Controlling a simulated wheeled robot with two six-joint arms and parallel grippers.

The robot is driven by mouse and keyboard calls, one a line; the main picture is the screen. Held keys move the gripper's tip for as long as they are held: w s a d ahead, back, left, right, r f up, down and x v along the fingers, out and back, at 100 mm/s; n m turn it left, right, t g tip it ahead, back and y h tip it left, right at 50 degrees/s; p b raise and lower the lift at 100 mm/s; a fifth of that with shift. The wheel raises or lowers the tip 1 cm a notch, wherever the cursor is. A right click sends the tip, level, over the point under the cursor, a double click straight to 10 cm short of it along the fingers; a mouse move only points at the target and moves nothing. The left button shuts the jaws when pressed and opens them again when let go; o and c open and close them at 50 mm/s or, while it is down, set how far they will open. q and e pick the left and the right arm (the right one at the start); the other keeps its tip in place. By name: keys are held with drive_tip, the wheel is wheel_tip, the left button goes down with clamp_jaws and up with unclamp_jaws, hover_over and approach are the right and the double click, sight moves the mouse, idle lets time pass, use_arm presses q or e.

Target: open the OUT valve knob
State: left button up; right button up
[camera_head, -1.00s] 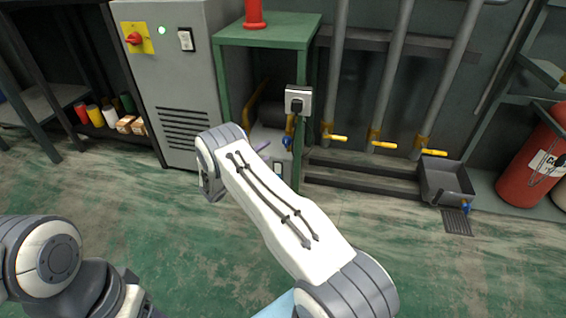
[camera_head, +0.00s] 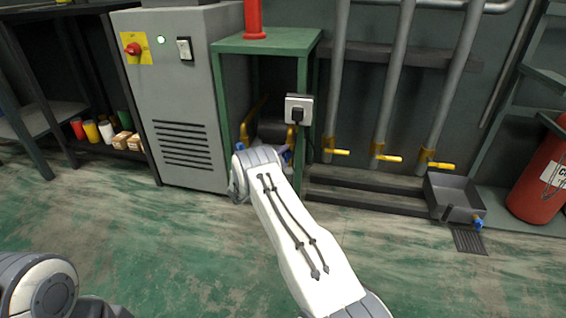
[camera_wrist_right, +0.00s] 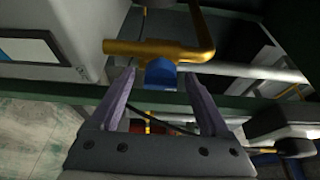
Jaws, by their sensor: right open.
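A blue knob (camera_wrist_right: 160,73) on a brass-yellow pipe fitting (camera_wrist_right: 150,49) shows in the right wrist view. No label on it can be read. My right gripper (camera_wrist_right: 159,78) is open, with one finger on each side of the blue knob and nothing clamped; whether the fingers touch it I cannot tell. In the head view the right gripper is hidden behind my right arm. Blue parts show there beside yellow pipes under the green stand, one at left (camera_head: 240,147) and one at right (camera_head: 287,156). Which is the OUT knob I cannot tell. My left gripper is out of view.
The green stand (camera_head: 270,42) frames the valve area, with a grey cabinet (camera_head: 182,95) at its left. A grey box with a black plug (camera_head: 298,109) is on its front leg. Yellow-handled pipes (camera_head: 385,157) and a grey basin (camera_head: 455,197) stand right. The floor in front is clear.

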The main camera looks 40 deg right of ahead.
clamp_jaws()
drive_tip(key=shift+r+m+y+p, duration=0.3)
drive_tip(key=shift+m+p, duration=0.3)
drive_tip(key=shift+p, duration=0.35)
drive_tip(key=m+p, duration=0.1)
drive_tip(key=p, duration=0.1)
drive_tip(key=m+y+p, duration=0.1)
drive_tip(key=m+p, duration=0.1)
drive_tip(key=shift+r+m+y, duration=0.25)
drive_tip(key=shift+m+y, duration=0.05)
drive_tip(key=m+p, duration=0.1)
drive_tip(key=m+y+p, duration=0.1)
drive_tip(key=p, duration=0.1)
drive_tip(key=shift+s+d+m, duration=0.15)
drive_tip(key=shift+m, duration=0.15)
drive_tip(key=m+t+y+p, duration=0.1)
drive_tip(key=m+y+p, duration=0.1)
drive_tip(key=m+p, duration=0.1)
drive_tip(key=shift+s+d+t, duration=0.1)
drive_tip(key=shift+t, duration=0.3)
drive_tip(key=shift+s+m+t+y+p, duration=0.1)
drive_tip(key=shift+m+t+y+p, duration=0.55)
drive_tip(key=shift+m, duration=0.85)
drive_tip(key=shift+y, duration=0.25)
